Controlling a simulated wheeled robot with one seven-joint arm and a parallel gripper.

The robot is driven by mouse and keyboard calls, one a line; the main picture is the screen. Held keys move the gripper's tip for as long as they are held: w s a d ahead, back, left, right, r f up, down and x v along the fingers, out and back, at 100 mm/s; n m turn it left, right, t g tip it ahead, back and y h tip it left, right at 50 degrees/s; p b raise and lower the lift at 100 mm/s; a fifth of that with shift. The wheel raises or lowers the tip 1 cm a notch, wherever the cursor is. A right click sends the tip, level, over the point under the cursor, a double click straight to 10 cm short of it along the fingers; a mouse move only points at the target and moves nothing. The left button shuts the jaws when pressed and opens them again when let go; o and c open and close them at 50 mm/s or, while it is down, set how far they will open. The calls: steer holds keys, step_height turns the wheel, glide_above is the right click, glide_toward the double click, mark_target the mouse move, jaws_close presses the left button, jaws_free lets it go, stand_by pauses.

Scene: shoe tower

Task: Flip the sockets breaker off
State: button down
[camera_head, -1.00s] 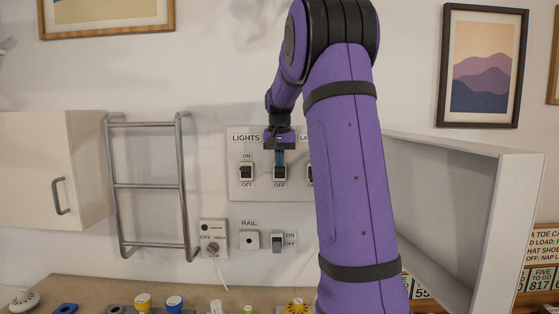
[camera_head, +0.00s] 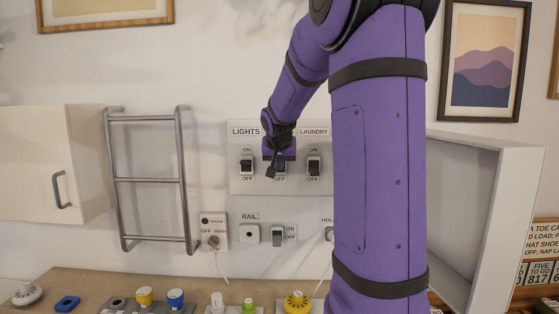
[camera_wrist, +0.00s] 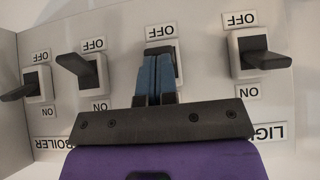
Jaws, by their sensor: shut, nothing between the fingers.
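A pale breaker panel (camera_head: 237,187) on the wall has a row of black switches between ON and OFF labels. My gripper (camera_head: 280,167) is in front of the middle visible breaker, between LIGHTS and LAUNDRY, and hides that breaker's name and ON label. In the wrist view, which is upside down, the blue fingers (camera_wrist: 160,62) are shut and empty. They cover most of the breaker (camera_wrist: 176,49) behind them, close to its OFF label (camera_wrist: 161,31). I cannot tell its lever's position or whether the fingers touch it.
The LIGHTS breaker (camera_head: 246,166) and LAUNDRY breaker (camera_head: 314,167) flank my gripper closely. The wrist view also shows a BOILER breaker (camera_wrist: 35,85). A rail switch (camera_head: 277,236) and a dial box (camera_head: 213,232) are below. A metal rack (camera_head: 149,181) is to the left.

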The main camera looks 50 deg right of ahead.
steer(key=shift+a+f+h, duration=0.1)
steer(key=shift+f+h, duration=0.15)
steer(key=shift+h, duration=0.05)
steer(key=shift+r, duration=0.2)
steer(key=shift+r, duration=0.65)
